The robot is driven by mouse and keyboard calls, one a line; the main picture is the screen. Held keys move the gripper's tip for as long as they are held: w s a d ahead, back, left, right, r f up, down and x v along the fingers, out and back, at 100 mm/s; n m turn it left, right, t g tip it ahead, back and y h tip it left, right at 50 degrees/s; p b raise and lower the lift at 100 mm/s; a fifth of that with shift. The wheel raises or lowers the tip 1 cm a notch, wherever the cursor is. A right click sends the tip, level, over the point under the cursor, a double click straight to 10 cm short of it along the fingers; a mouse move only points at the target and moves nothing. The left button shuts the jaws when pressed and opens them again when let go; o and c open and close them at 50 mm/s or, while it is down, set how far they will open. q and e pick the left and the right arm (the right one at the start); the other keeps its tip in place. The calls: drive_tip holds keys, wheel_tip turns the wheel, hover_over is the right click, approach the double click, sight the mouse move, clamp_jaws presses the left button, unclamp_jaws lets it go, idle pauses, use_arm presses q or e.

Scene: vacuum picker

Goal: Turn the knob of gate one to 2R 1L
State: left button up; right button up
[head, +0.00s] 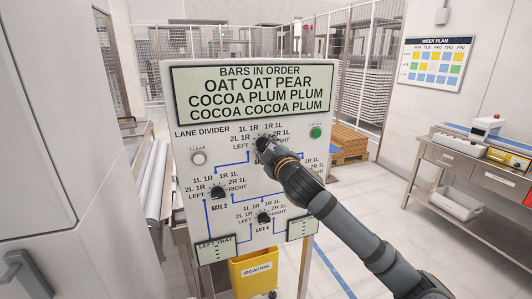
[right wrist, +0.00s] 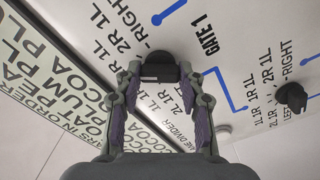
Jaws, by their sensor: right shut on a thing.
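The upright white panel (head: 185,150) carries several black knobs with printed settings. The gate one knob (right wrist: 158,72) is held between the fingertips of my right gripper (head: 264,146) near the panel's upper middle. In the right wrist view, my right gripper (right wrist: 158,78) is shut on the knob's sides, beside the "GATE 1" lettering. The label 2R 1L is printed close to it. In the head view the gripper hides the knob, and I cannot tell which setting it points to. My left gripper is not in view.
The gate two knob (head: 218,192) and another knob (head: 263,217) sit lower on the panel. A white clear button (head: 198,158) and a green button (head: 316,132) are beside them. The order display (head: 250,90) is above. A yellow rework bin (head: 252,270) is below.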

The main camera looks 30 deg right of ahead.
sight(261, 110)
drive_tip(key=shift+m+b, duration=0.85)
drive_tip(key=shift+m, duration=1.15)
drive_tip(key=o, duration=1.2)
drive_tip(key=shift+c, duration=0.2)
drive_tip(key=shift+r, duration=0.25)
wheel_tip(261, 110, up, 10)
drive_tip(key=shift+f, duration=0.25)
